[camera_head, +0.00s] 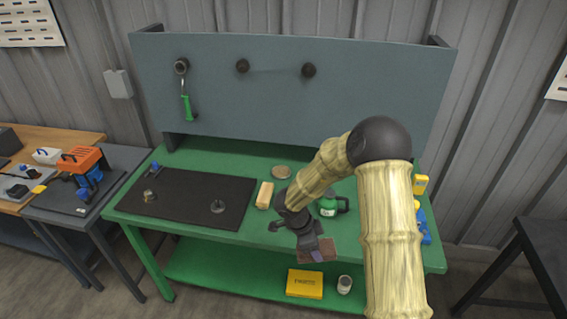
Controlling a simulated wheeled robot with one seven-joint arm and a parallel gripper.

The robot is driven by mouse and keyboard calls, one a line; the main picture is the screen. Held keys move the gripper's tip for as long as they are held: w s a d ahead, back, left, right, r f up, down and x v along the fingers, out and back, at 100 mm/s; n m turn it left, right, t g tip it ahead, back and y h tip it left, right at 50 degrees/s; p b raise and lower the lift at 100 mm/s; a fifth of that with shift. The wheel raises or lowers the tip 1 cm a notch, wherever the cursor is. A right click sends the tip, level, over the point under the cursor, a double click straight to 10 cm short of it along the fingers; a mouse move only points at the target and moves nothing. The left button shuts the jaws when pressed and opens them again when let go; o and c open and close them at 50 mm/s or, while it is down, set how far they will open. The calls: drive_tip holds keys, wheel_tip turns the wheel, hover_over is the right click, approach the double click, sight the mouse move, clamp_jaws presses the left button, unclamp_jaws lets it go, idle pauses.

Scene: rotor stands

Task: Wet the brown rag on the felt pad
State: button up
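A flat brown-red piece that looks like the brown rag (323,243) lies near the front edge of the green bench, partly covered by my gripper. A dark felt-like pad (180,208) lies on the left half of the bench. My gripper (305,237) is over or just above the brown piece; whether they touch is unclear. Its fingers are dark and small, so I cannot tell whether they are open or hold anything. A green can or jug (330,207) with a handle stands behind my arm, partly hidden.
A tan block (265,195) and a round disc (281,171) stand right of the pad. Small metal parts (217,206) sit on the pad. Blue and yellow items (421,185) stand at the right end. The lower shelf holds a yellow box (304,284) and a small can (344,284).

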sight(323, 240)
drive_tip(key=w+d+f+n, duration=0.1)
drive_tip(key=w+d+f+n+t+b, duration=0.1)
drive_tip(key=n, duration=0.1)
drive_tip(key=w+d+f+n, duration=0.1)
drive_tip(key=d+f, duration=0.1)
drive_tip(key=shift+w+n+t, duration=0.1)
drive_tip(key=shift+n+t, duration=0.2)
drive_tip(key=shift+t, duration=0.1)
drive_tip(key=s+f+n+t+y+b, duration=0.1)
drive_tip(key=s+f+n+y, duration=0.1)
drive_tip(key=f+n, duration=0.3)
drive_tip(key=s+d+f+n+t+y+b, duration=0.1)
drive_tip(key=s+f+n+y+b, duration=0.1)
drive_tip(key=f+n, duration=0.3)
drive_tip(key=shift+s+d+f+n, duration=0.25)
drive_tip(key=shift+d+n, duration=0.05)
drive_tip(key=shift+n, duration=0.9)
drive_tip(key=shift+d, duration=0.1)
